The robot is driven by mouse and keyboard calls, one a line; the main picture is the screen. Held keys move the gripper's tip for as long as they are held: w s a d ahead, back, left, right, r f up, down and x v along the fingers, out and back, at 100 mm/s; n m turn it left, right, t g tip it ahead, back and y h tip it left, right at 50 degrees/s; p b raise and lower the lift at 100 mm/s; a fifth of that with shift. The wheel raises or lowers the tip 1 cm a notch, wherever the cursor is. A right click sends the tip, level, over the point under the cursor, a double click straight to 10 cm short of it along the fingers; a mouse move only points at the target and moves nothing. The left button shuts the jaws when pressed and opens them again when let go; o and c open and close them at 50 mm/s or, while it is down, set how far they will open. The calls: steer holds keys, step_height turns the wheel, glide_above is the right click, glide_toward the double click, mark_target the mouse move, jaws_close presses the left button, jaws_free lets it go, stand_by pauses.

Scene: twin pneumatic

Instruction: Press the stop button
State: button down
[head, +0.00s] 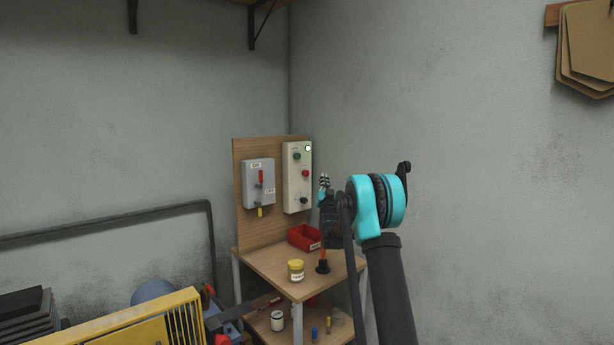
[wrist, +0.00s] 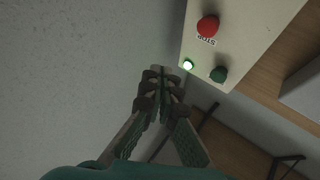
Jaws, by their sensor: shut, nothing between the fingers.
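The red stop button (head: 305,173) is on a pale control box (head: 291,188) fixed to a wooden backboard. In the wrist view the red button (wrist: 208,26) sits at the top, beside the label STOP. My gripper (head: 324,181) is right of the box in the head view. In the wrist view my gripper (wrist: 160,78) is shut and empty, its tips pointing past the box's edge, left of and below the button in the picture. The tips look apart from the button.
A green button (wrist: 218,74) and a lit green lamp (wrist: 188,65) are near the stop button. A grey switch box (head: 257,183) with a red lever hangs left. A red bin (head: 303,238) and yellow-lidded jar (head: 296,270) stand on the table below. The grey wall is close.

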steer(key=w+a, duration=0.4)
steer(key=w, duration=0.2)
steer(key=shift+w+a, duration=0.25)
steer(key=shift+a, duration=0.1)
stand_by(1.3)
steer(key=shift+w+a, duration=0.25)
steer(key=shift+w, duration=0.1)
steer(key=shift+w+a, duration=0.3)
steer(key=shift+w, duration=0.1)
stand_by(0.8)
stand_by(0.4)
steer(key=shift+s+d, duration=0.55)
steer(key=shift+s, duration=0.25)
steer(key=s+d, duration=0.1)
steer(key=s, duration=0.1)
steer(key=s+d, duration=0.2)
stand_by(0.4)
